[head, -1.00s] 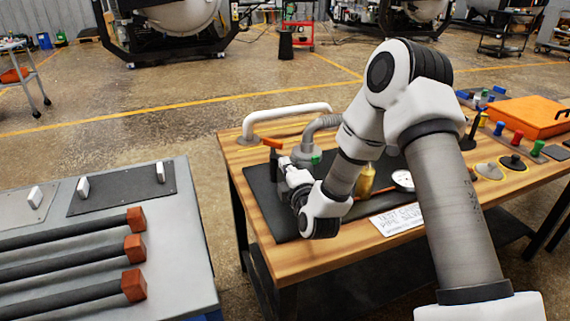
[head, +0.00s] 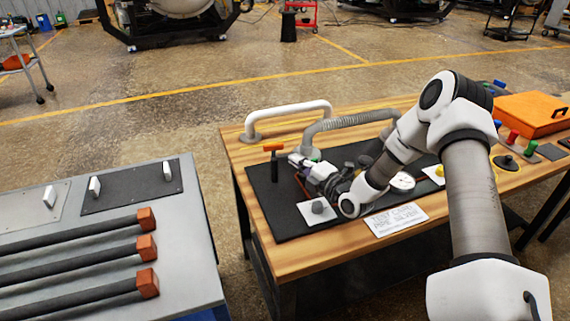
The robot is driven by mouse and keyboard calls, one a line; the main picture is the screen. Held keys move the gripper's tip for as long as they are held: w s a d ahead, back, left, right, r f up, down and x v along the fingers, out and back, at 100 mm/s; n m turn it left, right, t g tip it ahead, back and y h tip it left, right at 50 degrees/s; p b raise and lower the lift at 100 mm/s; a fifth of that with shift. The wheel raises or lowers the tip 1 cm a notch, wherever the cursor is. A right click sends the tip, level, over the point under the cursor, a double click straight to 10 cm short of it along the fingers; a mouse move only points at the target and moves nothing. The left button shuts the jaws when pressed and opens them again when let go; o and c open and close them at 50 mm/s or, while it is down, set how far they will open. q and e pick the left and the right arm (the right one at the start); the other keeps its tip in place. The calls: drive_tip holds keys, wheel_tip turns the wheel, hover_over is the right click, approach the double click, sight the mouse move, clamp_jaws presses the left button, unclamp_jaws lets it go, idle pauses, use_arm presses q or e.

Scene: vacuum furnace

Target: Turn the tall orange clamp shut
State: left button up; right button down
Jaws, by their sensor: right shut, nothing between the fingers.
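The tall orange clamp (head: 273,148) stands upright at the left of the dark mat (head: 262,190) on the wooden bench. It has an orange crossbar on a dark stem, and the bar lies about level across the picture. My right gripper (head: 299,160) is low over the mat, just right of the clamp, with its fingers pointing left. It is shut and empty, and a small gap seems to separate it from the clamp stem. My right wrist hides part of the mat behind it. My left gripper is not in view.
A white pipe handle (head: 288,112) and a grey corrugated hose (head: 350,122) stand behind the clamp. A white plate with a grey knob (head: 318,207), a gauge (head: 402,181) and a printed card (head: 396,219) are nearby. A grey bench (head: 190,225) stands left, across a gap.

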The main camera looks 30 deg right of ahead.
drive_tip(key=shift+w+n+y, duration=0.2)
drive_tip(key=shift+n+y, duration=0.2)
drive_tip(key=shift+y, duration=0.3)
wheel_tip(320, 180, up, 10)
idle(0.4)
drive_tip(key=shift+f, duration=0.1)
